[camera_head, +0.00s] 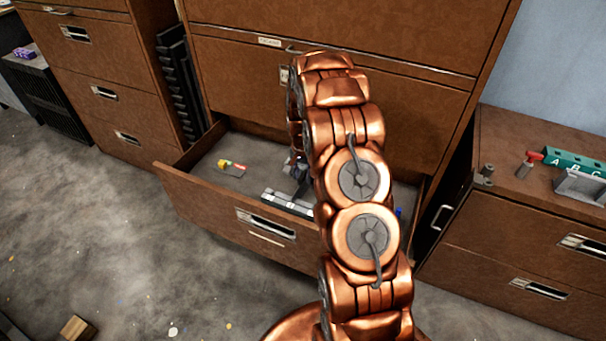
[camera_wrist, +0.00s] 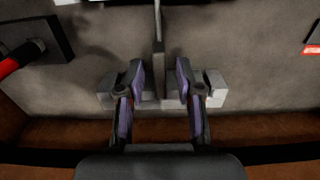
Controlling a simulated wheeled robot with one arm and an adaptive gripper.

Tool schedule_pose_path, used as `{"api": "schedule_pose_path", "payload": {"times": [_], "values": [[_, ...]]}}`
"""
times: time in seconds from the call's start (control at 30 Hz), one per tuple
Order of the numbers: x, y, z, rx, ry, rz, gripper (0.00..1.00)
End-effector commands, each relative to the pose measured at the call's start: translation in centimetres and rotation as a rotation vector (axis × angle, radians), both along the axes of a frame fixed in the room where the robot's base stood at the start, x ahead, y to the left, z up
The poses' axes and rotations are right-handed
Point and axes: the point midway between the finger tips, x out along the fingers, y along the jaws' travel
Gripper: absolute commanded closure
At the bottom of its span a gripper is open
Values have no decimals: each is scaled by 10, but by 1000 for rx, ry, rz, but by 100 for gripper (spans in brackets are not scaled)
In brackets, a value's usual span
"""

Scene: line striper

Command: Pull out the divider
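The grey divider (camera_wrist: 158,35) shows in the wrist view as a thin upright plate seen edge-on, with pale blocks (camera_wrist: 212,90) low on either side of its near end. My gripper (camera_wrist: 160,82) is open, one finger on each side of the plate, with a gap showing on both sides. In the head view, my copper arm reaches into the open drawer (camera_head: 205,205) and my gripper (camera_head: 297,168) is low inside it, partly hidden. Pale grey parts (camera_head: 285,200) lie beside it near the drawer front. The arm hides the drawer's middle.
A small yellow and red item (camera_head: 231,167) lies in the drawer's left part. In the wrist view, a red-handled item on a dark block (camera_wrist: 38,40) is at left and a red label (camera_wrist: 312,48) at right. A low cabinet (camera_head: 530,195) stands at right.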

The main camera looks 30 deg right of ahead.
Motion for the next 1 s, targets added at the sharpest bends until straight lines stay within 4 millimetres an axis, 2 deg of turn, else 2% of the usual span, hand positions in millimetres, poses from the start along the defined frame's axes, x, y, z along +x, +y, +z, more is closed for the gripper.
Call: {"api": "schedule_pose_path", "payload": {"times": [0.03,0.3,1.0], "values": [[0,0,0,0,0,0,72],[0,0,0,0,0,0,100],[0,0,6,0,-1,0,100]]}}
